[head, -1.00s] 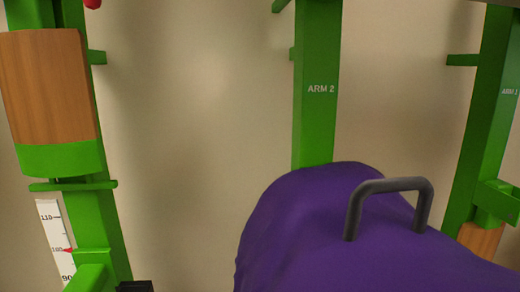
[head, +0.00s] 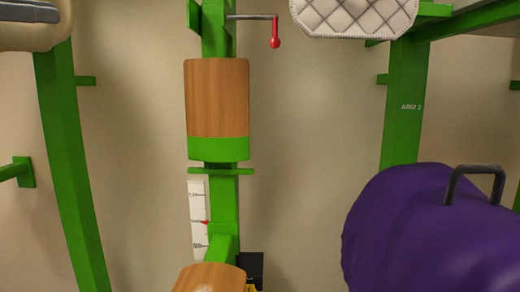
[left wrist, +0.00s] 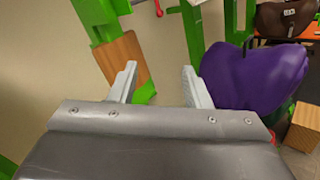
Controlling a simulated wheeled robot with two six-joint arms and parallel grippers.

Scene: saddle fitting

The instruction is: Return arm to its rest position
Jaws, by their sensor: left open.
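My left gripper (left wrist: 160,68) shows in the left wrist view with its two pale fingers apart and nothing between them. Past the fingers are a wooden block on a green post at left (left wrist: 122,60) and a purple cover (left wrist: 255,78) at right. I cannot make out my left gripper with certainty in the head view. There, a green post labelled ARM 2 (head: 404,120) stands behind the purple cover (head: 430,235), which has a dark handle (head: 475,172). My right gripper is not in view.
A white quilted pad (head: 355,15) is at the top. Bare wall shows between the posts.

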